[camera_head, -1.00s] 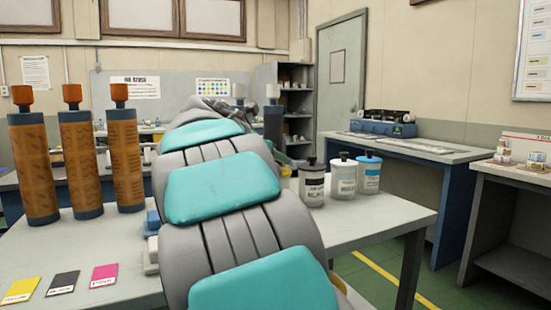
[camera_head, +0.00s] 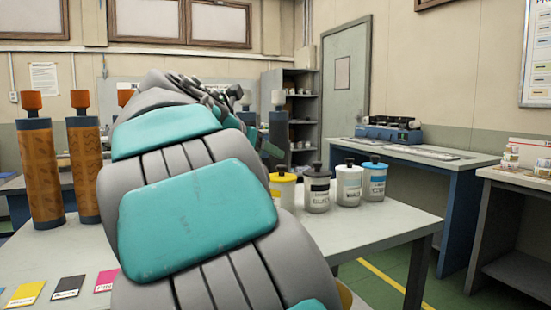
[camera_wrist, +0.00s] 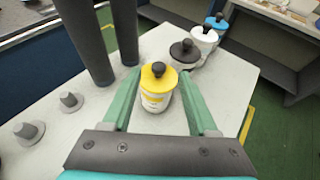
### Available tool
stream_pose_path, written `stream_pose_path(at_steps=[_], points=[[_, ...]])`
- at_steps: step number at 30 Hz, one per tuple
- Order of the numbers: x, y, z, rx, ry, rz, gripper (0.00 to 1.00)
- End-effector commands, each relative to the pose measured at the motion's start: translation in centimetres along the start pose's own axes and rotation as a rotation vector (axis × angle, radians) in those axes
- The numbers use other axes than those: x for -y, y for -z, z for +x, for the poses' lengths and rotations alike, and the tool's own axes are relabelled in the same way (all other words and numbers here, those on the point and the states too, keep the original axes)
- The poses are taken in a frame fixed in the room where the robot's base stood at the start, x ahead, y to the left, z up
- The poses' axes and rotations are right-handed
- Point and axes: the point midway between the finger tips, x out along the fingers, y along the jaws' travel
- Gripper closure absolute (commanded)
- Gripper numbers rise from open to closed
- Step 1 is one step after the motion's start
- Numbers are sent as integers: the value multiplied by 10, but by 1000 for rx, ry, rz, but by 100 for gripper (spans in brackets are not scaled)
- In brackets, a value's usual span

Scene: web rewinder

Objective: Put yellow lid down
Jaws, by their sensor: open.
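The yellow lid (camera_wrist: 158,77) with a dark knob sits on top of a white canister with a yellow label (camera_wrist: 156,101) in the wrist view. My gripper (camera_wrist: 159,72) is open, with its green fingers on either side of the lid and visible gaps to it. In the head view the yellow lid (camera_head: 283,177) shows on its canister (camera_head: 283,195) at the left end of the canister row, partly hidden by my arm. Whether the lid is fully seated is hard to tell.
A black-lidded canister (camera_head: 317,190), a white-lidded one (camera_head: 348,186) and a blue-lidded one (camera_head: 374,181) stand to the right on the table (camera_head: 400,222). Brown rollers (camera_head: 40,172) stand at left. Colour cards (camera_head: 68,287) lie in front. Grey knobbed pieces (camera_wrist: 28,132) lie left of my gripper.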

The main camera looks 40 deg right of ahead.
Motion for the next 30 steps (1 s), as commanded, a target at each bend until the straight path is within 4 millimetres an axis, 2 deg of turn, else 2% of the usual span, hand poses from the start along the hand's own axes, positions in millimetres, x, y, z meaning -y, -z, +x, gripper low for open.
stream_pose_path(at_steps=[3, 9, 30], points=[[-1, -1, -19, 2, -3, 0, 41], [-1, 0, -35, -1, 0, -1, 41], [0, 0, -37, -1, 0, -1, 41]])
